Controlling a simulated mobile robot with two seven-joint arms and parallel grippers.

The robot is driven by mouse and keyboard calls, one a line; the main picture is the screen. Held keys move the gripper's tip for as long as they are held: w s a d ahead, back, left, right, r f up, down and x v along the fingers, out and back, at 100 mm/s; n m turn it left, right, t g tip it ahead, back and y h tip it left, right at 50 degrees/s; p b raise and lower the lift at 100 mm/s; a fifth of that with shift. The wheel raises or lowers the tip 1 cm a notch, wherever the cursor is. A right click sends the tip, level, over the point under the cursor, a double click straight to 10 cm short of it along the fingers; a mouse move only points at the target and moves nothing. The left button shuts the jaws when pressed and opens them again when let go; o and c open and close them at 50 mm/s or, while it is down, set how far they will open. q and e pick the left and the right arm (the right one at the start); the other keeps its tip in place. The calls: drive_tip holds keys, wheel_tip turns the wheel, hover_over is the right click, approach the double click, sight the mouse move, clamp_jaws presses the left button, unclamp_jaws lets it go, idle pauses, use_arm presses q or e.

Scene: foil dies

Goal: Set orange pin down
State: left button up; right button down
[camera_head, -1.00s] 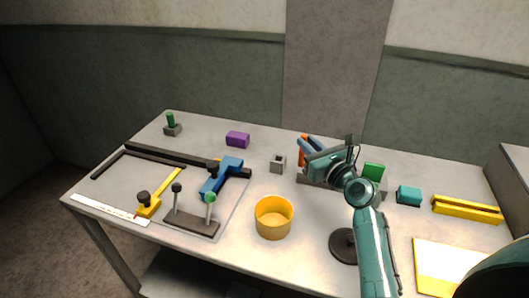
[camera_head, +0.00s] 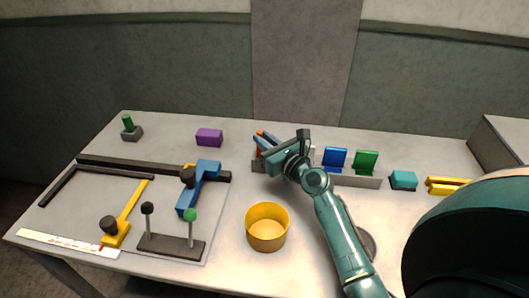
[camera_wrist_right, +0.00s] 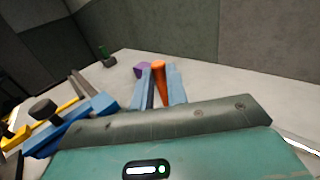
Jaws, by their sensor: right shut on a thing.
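The orange pin (camera_head: 260,151) is held upright between the blue fingers of my right gripper (camera_head: 264,141), at the back middle of the table. A small grey block (camera_head: 258,166) is directly below the pin in the head view. I cannot tell whether the pin's lower end is in the block or just above it. In the right wrist view the orange pin (camera_wrist_right: 159,82) stands between the two blue fingers (camera_wrist_right: 162,92); its lower end and the grey block are hidden. My left gripper is not in view.
A yellow cup (camera_head: 267,228) stands in front of the gripper. A purple block (camera_head: 209,137) is to the left, and a grey rack (camera_head: 354,182) with blue and green plates to the right. Blue and yellow clamps lie further left. A green pin (camera_head: 127,121) stands in another grey block (camera_head: 132,134).

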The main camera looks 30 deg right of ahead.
drive_tip(key=shift+f+b, duration=0.4)
drive_tip(key=shift+f, duration=0.85)
drive_tip(key=shift+f, duration=0.1)
drive_tip(key=shift+f, duration=0.15)
drive_tip(key=c, duration=1.4)
unclamp_jaws()
drive_tip(key=shift+r, duration=0.3)
drive_tip(key=s, duration=0.3)
drive_tip(key=s+d, duration=0.1)
drive_tip(key=s, duration=0.3)
drive_tip(key=s+b, duration=0.1)
drive_tip(key=s, duration=0.2)
drive_tip(key=shift+s+d+f, duration=0.15)
drive_tip(key=shift+s+d, duration=0.2)
drive_tip(key=shift+s, duration=0.6)
